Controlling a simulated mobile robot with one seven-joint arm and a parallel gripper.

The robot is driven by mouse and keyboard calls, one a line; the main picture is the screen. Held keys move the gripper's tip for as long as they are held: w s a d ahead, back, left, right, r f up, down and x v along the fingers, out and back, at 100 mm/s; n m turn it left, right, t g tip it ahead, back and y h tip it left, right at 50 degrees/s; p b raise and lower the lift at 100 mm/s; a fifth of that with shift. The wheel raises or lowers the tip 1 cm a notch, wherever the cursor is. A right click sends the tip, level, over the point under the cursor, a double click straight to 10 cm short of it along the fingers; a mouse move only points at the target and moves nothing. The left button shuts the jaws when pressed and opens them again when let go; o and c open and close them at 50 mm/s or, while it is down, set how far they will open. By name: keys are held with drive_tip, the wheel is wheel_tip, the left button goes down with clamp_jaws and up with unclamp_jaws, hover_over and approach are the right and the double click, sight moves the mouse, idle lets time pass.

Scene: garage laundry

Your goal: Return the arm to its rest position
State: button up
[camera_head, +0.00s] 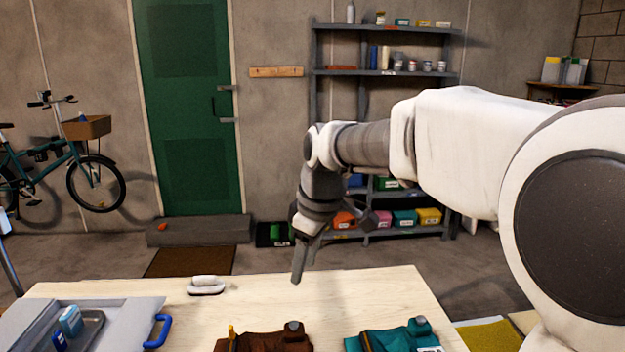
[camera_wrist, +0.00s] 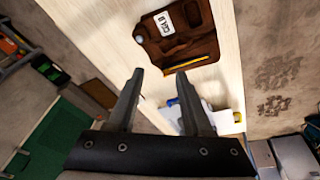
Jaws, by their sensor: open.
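My arm reaches in from the right in the head view, bent at the elbow with its wrist pointing down. My gripper (camera_head: 299,262) hangs in the air above the far part of the wooden table (camera_head: 390,290). In the wrist view my gripper (camera_wrist: 157,85) shows two separated fingers with nothing between them. A brown folded item (camera_wrist: 185,32) with a white label lies on the table beyond the fingertips. The same brown item (camera_head: 265,342) shows at the near edge of the head view.
A teal folded item (camera_head: 385,341) lies right of the brown one. A grey case (camera_head: 135,322) with a blue handle is at the table's left, near a white handled object (camera_head: 206,286). Shelves (camera_head: 385,28), a green door (camera_head: 183,100) and a bicycle (camera_head: 95,185) stand behind.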

drive_tip(key=s+d+m+t+h, duration=0.1)
drive_tip(key=s+d+m, duration=0.5)
drive_tip(key=s, duration=0.5)
drive_tip(key=s+d+f+m+t+h, duration=0.1)
drive_tip(key=s+d+m+t, duration=0.1)
drive_tip(key=s+d+m, duration=0.4)
drive_tip(key=s+d, duration=0.3)
drive_tip(key=s, duration=0.1)
drive_tip(key=shift+s+d+f+m, duration=0.15)
drive_tip(key=shift+s+d+m, duration=0.15)
drive_tip(key=shift+s+m, duration=0.1)
